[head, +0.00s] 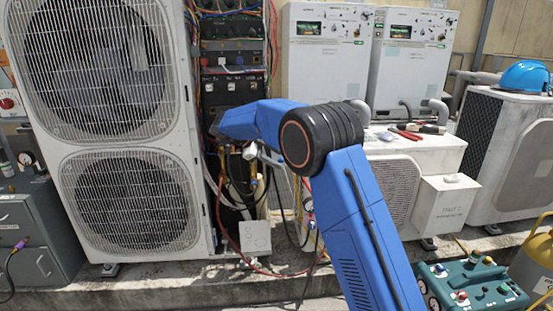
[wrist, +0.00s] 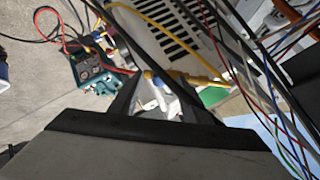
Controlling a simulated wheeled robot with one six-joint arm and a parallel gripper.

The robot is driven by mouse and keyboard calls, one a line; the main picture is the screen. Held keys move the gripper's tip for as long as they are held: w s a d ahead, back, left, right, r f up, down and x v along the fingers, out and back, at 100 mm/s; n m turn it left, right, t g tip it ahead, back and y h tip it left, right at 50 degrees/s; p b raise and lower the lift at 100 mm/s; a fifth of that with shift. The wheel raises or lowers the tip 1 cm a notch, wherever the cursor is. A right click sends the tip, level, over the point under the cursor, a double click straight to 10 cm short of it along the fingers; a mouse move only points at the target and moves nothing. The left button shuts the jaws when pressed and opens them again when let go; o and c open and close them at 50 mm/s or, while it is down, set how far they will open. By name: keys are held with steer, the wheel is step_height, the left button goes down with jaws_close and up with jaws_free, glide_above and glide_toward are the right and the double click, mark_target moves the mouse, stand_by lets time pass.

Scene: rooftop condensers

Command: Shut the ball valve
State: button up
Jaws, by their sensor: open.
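My gripper (wrist: 156,92) shows in the wrist view with its two dark fingers apart. A small brass fitting with a pale lever-like part (wrist: 160,96) shows between the fingers; it looks like the ball valve, but I cannot tell whether the fingers touch it. In the head view my blue arm reaches to the open wiring and pipe bay of the tall condenser (head: 105,130). My gripper is not clear there. A pale part (head: 250,152) shows below the forearm among hoses; I cannot tell whether it is the valve's handle. The lever's position is unclear.
Loose coloured wires and hoses crowd the bay and cross the wrist view. A low white unit (head: 440,157) with tools on top stands to the right. A teal gauge box (head: 470,285) sits at the front right, also in the wrist view (wrist: 92,68). A blue helmet (head: 526,76) lies farther right.

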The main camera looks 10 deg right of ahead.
steer(key=v, duration=1.7)
